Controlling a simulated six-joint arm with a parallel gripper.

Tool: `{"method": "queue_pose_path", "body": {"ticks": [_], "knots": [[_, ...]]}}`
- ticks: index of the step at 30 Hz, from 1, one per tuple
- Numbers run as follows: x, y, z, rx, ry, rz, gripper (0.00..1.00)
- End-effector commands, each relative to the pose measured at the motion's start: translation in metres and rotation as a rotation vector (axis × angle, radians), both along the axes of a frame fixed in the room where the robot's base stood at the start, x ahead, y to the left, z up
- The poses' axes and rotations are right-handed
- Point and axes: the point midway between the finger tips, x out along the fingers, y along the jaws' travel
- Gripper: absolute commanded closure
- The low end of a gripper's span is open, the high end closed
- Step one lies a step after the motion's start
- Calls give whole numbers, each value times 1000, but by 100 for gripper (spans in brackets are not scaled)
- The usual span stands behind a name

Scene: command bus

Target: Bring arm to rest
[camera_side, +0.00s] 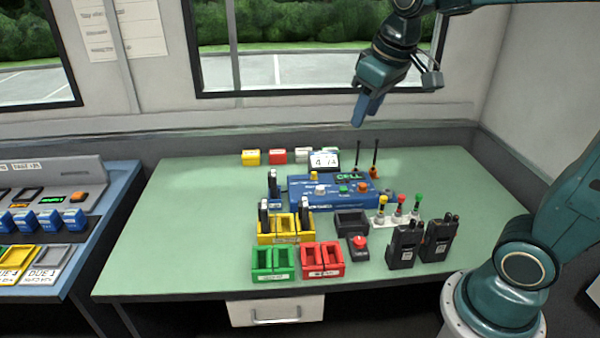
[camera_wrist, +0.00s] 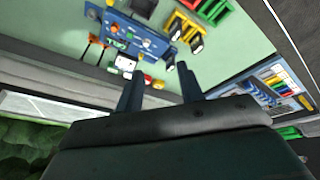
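My gripper (camera_side: 366,113) hangs in the air above the back of the green table (camera_side: 200,205), in front of the window wall and above a blue console (camera_side: 330,193). Its fingers point down. In the wrist view the two fingers of my gripper (camera_wrist: 159,70) stand apart with nothing between them, so it is open and empty. It touches nothing on the table.
Two black radios (camera_side: 404,246) stand at the table's front right. Yellow (camera_side: 279,239), green (camera_side: 274,263) and red (camera_side: 322,261) trays sit at the front middle. Two thin antennas (camera_side: 375,155) rise behind the console. A blue side bench (camera_side: 125,200) is at left. The table's left part is clear.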

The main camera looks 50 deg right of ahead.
Motion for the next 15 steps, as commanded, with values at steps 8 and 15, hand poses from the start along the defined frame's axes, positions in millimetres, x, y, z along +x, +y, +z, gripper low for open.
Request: {"method": "queue_pose_path", "body": {"ticks": [8, 15], "knots": [[-59, 20, -3, 30, -70, 10, 62], [-104, 35, -18, 63, -124, 20, 62]]}}
